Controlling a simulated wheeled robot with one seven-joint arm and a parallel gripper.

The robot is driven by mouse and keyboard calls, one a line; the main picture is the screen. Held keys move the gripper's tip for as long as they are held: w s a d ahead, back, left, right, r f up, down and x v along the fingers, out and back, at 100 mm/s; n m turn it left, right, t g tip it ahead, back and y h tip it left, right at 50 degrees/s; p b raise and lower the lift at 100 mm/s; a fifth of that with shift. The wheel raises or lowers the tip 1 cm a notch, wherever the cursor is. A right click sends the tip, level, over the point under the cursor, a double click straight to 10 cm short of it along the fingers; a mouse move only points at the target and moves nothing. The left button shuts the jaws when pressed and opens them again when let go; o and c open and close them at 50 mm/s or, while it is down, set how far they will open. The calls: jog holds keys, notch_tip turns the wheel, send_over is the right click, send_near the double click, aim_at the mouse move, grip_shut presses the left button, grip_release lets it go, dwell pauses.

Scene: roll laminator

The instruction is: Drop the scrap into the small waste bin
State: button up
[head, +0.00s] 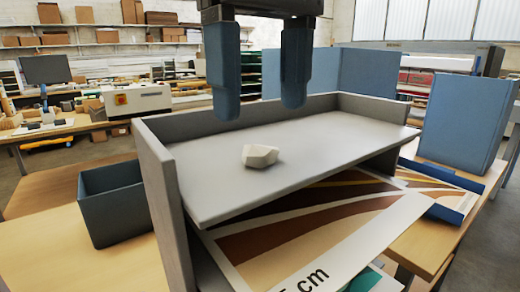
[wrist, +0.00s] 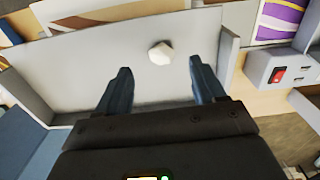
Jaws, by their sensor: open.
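The scrap (head: 260,155) is a small off-white faceted lump. It lies on the grey shelf (head: 310,172) of the laminator, near the shelf's left part. It also shows in the wrist view (wrist: 160,53), beyond and between my fingers. My gripper (head: 260,105) is open and empty, above the shelf, with its two blue fingers apart and not touching the scrap. In the wrist view my gripper (wrist: 163,80) also has nothing between its fingers. The small waste bin (head: 115,203) is a dark blue-grey open box on the wooden table, left of the shelf's side wall. Its floor is hidden.
The shelf's left side wall (head: 160,200) stands between scrap and bin. A printed sheet (head: 320,235) lies under the shelf. Blue panels (head: 465,120) stand at the right and back. A box with a red switch (wrist: 278,75) shows in the wrist view. Bare table lies around the bin.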

aim_at(260, 153)
jog(key=shift+a+f+p, duration=0.1)
jog(key=shift+f+p, duration=0.35)
jog(key=shift+f, duration=1.9)
jog(key=c, duration=1.2)
jog(key=shift+r, duration=0.15)
